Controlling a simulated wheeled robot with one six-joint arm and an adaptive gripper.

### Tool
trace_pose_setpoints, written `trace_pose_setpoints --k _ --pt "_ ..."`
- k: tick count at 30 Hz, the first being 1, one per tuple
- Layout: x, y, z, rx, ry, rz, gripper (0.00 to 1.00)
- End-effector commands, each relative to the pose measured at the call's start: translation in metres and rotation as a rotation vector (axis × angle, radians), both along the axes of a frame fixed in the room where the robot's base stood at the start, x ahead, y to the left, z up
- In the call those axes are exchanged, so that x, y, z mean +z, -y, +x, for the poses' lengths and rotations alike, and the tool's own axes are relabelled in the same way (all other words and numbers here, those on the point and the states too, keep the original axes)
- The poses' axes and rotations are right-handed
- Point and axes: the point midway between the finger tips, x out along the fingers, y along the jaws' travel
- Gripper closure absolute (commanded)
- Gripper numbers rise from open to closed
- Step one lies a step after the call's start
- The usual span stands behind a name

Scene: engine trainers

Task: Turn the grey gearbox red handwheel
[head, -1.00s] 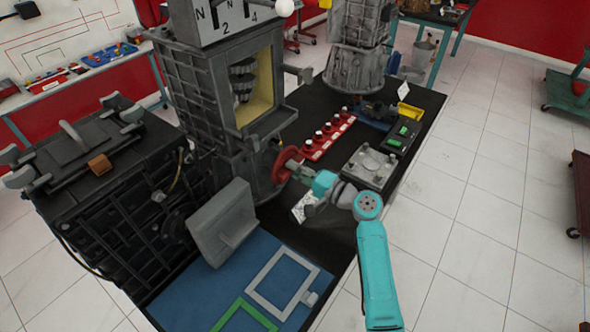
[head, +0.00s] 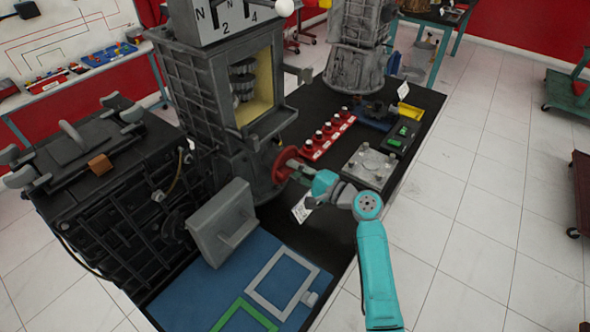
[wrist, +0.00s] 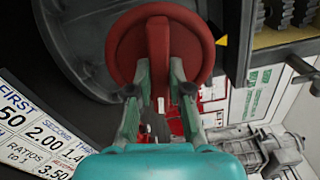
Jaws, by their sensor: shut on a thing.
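The red handwheel (head: 286,165) sits low on the front side of the grey gearbox (head: 222,110), which stands upright on the black bench top. In the wrist view the red handwheel (wrist: 128,48) fills the upper middle, with a thick red bar across its face. My gripper (wrist: 159,80) has one finger on each side of that bar and is shut on it. In the head view my gripper (head: 300,172) reaches the wheel from the right, and its fingertips are small there. A yellow pointer (wrist: 222,41) shows beside the wheel's rim.
A red block with several knobs (head: 328,136) and a grey plate (head: 369,166) lie on the bench near my arm. A white ratio card (wrist: 40,125) lies below the wheel. A dark gearbox (head: 100,190) stands at the left.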

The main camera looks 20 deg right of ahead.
Motion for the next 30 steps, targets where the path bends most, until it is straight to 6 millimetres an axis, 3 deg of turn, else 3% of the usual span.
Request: trace_pose_setpoints --k 2,3,5,6,17,30 --pt "-0.001 0.001 0.000 -0.003 -0.001 -0.001 1.00" --pt "-0.001 0.001 0.000 -0.003 -0.001 -0.001 0.74" --pt "-0.001 0.001 0.000 -0.003 -0.001 -0.001 0.59" --pt "-0.001 0.001 0.000 -0.003 -0.001 -0.001 0.56" --pt "-0.001 0.003 -0.004 -0.002 0.000 -0.001 0.56" --pt "-0.001 0.050 -0.066 -0.005 0.000 0.000 0.56"
